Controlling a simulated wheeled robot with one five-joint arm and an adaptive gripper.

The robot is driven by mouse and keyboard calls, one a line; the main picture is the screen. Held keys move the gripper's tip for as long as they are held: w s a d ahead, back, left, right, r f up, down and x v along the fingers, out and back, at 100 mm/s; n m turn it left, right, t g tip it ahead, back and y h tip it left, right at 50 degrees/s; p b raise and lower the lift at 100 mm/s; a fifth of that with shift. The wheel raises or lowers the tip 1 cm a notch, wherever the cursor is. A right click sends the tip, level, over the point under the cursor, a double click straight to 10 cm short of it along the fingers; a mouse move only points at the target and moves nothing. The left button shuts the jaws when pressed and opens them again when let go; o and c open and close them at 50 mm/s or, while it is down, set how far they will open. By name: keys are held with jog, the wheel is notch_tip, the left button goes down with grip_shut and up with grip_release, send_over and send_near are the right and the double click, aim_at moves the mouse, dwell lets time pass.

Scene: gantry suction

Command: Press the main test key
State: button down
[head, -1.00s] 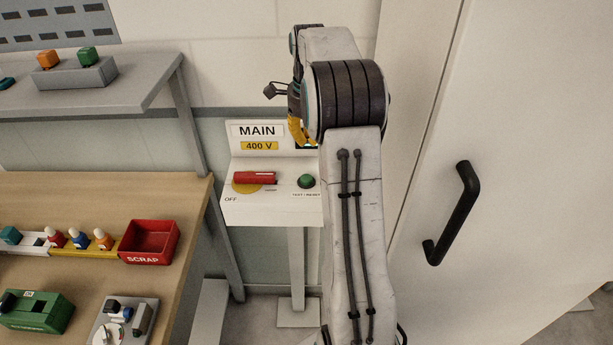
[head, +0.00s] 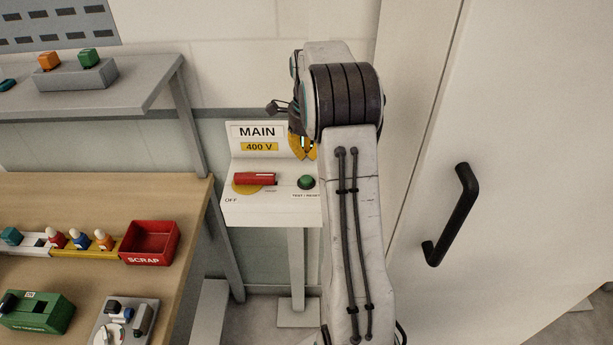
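The MAIN panel (head: 232,208) is a white stand with a "MAIN" and "400 V" sign at its back. Its green round key (head: 306,182), labelled TEST / RESET, sits at the right of the sloped top and shows in full. A red handle (head: 255,179) on a yellow disc lies to its left, near the word OFF. My gripper (head: 304,155) has yellow fingers that point down, just above the green key in the picture. A gap shows between the fingertips and the key. Part of the gripper is hidden behind my arm, and I cannot tell how far its fingers are apart.
A wooden bench (head: 190,190) stands at the left with a red SCRAP box (head: 150,242) and a green device (head: 38,312). A grey shelf (head: 130,95) is above it. A tall pale cabinet with a black handle (head: 452,215) stands at the right.

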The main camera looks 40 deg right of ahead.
aim_at(307, 184)
jog(key=f, duration=0.3)
jog(key=f+p, duration=0.1)
jog(key=f, duration=0.2)
jog(key=f+p, duration=0.1)
jog(key=f, duration=0.2)
jog(key=shift+w+d+f, duration=0.2)
jog(key=shift+w+f, duration=0.05)
jog(key=shift+w, duration=0.15)
jog(key=shift+f, duration=0.1)
notch_tip(307, 184, down, 2)
jog(key=shift+b, duration=1.05)
jog(key=shift+s+f, duration=0.1)
jog(key=shift+s, duration=0.05)
jog(key=shift+a, duration=0.1)
notch_tip(307, 184, up, 14)
jog(key=shift+s+a+r, duration=0.15)
jog(key=shift+s+r, duration=0.1)
jog(key=shift+s, duration=0.15)
